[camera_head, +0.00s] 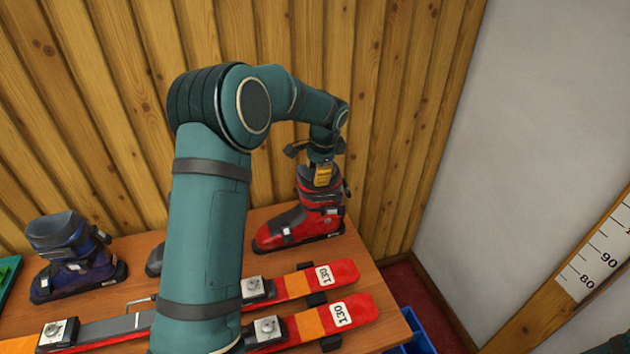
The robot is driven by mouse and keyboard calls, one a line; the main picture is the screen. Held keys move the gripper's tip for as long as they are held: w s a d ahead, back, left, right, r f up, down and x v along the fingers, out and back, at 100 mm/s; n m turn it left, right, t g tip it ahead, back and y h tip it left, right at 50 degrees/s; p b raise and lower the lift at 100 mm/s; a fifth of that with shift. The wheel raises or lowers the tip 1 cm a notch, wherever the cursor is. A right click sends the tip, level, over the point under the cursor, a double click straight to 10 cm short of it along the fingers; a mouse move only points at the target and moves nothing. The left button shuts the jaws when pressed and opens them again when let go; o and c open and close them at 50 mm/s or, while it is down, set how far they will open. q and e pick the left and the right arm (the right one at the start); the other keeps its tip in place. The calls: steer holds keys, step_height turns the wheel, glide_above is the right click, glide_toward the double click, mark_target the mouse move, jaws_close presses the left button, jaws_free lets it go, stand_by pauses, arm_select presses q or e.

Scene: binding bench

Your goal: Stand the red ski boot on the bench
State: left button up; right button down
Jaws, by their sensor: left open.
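The red ski boot (305,219) stands upright on the wooden bench (262,215), near its back right part, with its toe pointing left. My left gripper (322,166) is right above the boot's cuff, close to its top. It is open, with a yellow part showing at the boot's opening. I cannot tell whether the gripper touches the boot. My left arm crosses the middle of the view and hides part of the bench. My right gripper is not in view.
A blue-purple boot (75,257) stands at the left. A grey item (155,261) is mostly hidden behind my arm. Two red and orange skis (335,315) lie along the bench front. A blue crate (423,330) is below the right edge. A wooden plank wall rises behind.

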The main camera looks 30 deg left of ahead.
arm_select(q)
steer(key=v, duration=0.6)
steer(key=s+d+f+n+h, duration=0.2)
steer(key=s+d+f, duration=0.3)
steer(key=d+f, duration=0.2)
steer(key=s+d+f+n+h, duration=0.2)
steer(key=s+d+f, duration=0.3)
steer(key=f, duration=0.5)
steer(key=s+d+f+n+h, duration=0.1)
steer(key=s+d+f+n, duration=0.1)
steer(key=s+d+f, duration=0.3)
steer(key=shift+s+d+f+t+h+p, duration=0.1)
steer(key=shift+d+f+t+h+p, duration=0.1)
steer(key=shift+d+f, duration=0.85)
steer(key=shift+d+f+t+h+p, duration=0.1)
steer(key=shift+d+f+h, duration=0.1)
steer(key=shift+d+f, duration=0.85)
steer(key=s+d+f+n, duration=0.2)
steer(key=s+d+n, duration=0.2)
steer(key=s, duration=0.6)
steer(key=shift+s+d+f, duration=0.1)
steer(key=shift+s+f, duration=0.05)
